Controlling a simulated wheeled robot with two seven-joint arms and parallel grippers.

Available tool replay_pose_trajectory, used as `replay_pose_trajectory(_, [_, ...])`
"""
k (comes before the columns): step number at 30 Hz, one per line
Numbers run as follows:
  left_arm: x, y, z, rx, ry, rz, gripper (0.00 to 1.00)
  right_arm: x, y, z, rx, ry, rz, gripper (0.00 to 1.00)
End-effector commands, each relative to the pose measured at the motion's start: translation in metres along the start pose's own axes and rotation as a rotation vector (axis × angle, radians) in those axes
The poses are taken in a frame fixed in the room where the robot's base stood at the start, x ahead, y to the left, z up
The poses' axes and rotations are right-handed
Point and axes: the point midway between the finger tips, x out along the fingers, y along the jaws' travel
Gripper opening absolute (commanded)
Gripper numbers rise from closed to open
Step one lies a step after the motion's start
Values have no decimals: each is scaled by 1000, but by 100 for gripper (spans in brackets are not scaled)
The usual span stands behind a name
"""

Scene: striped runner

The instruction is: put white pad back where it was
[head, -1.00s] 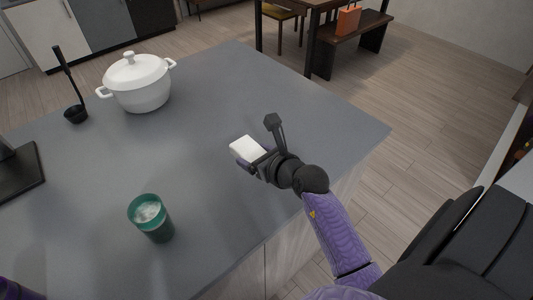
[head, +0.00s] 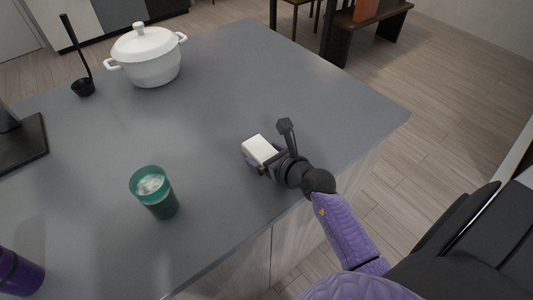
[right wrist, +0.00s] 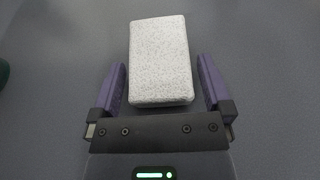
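The white pad (head: 260,149) is a small speckled block between the fingers of my right gripper (head: 262,163), near the right part of the grey counter. In the right wrist view the pad (right wrist: 160,60) lies lengthwise between the two purple fingers of the right gripper (right wrist: 162,75), one on each side. Thin dark gaps show beside it, but it moves together with the hand, so I take the gripper as shut on it. Its height above the counter is hard to tell. My left gripper is not clearly in view.
A green cup (head: 158,198) stands on the grey counter (head: 215,85) left of the pad. A white lidded pot (head: 150,65) and a black ladle in its holder (head: 83,88) stand farther back. A purple-and-black object (head: 18,272) is cut off at lower left. Counter between pot and pad is clear.

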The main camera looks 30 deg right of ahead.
Motion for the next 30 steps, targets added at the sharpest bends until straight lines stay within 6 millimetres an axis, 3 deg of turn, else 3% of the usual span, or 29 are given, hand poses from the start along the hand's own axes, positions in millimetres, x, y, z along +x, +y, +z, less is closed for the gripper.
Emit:
replay_pose_trajectory(5, [-6,1,0,-2,0,2,100,-9,0,4,0,0,-1,100])
replay_pose_trajectory(18, [-29,4,-4,-6,3,5,100,-108,0,3,-1,3,1,100])
replay_pose_trajectory(22, [-30,6,-4,-6,3,7,100,-120,0,3,-1,1,0,100])
replay_pose_trajectory(30, [-29,5,-4,-5,4,7,100,-121,0,3,0,0,0,100])
